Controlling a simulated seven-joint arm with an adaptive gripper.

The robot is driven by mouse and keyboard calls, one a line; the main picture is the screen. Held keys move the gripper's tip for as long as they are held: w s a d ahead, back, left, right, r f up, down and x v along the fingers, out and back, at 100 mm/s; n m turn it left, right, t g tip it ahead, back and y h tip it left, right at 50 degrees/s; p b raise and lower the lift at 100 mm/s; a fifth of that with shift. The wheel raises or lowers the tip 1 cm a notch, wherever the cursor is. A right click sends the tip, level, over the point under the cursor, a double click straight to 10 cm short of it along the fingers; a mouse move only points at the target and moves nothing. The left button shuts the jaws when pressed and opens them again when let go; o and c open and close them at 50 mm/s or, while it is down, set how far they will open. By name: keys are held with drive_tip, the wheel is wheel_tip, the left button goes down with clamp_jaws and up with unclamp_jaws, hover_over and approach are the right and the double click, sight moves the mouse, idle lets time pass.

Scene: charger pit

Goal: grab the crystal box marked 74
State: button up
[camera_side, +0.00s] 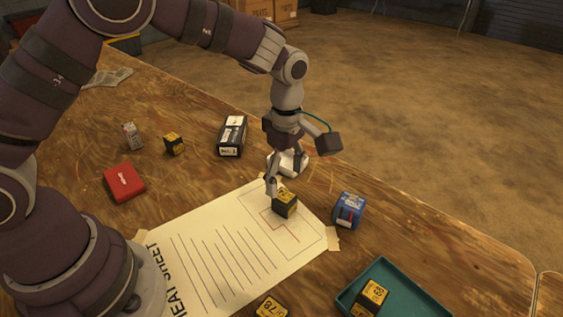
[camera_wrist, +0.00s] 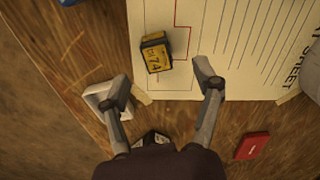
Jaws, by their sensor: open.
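The crystal box marked 74 (camera_wrist: 156,55), black with a yellow label, sits on the paper sheet; its number reads in the wrist view. In the side view the same box (camera_side: 285,205) sits on the sheet's red-lined corner. My gripper (camera_wrist: 160,84) is open and empty, its two fingers spread wide. In the wrist view the box lies beyond the fingertips, between their lines. In the side view my gripper (camera_side: 277,178) is just behind the box, low over the table; whether a finger touches it I cannot tell.
A white item (camera_side: 292,163) stands close behind my gripper. A blue object (camera_side: 349,209) is right of the box. A teal tray (camera_side: 408,272) holds another yellow-black box (camera_side: 370,297). More such boxes lie at front (camera_side: 270,307) and back left (camera_side: 174,144). A red box (camera_side: 124,181) is left.

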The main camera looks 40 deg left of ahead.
sight(284, 195)
drive_tip(key=f, duration=0.6)
drive_tip(key=shift+w+a+f, duration=0.1)
drive_tip(key=shift+w+a, duration=0.15)
drive_tip(key=shift+a, duration=0.05)
drive_tip(key=c, duration=1)
drive_tip(key=shift+c, duration=0.2)
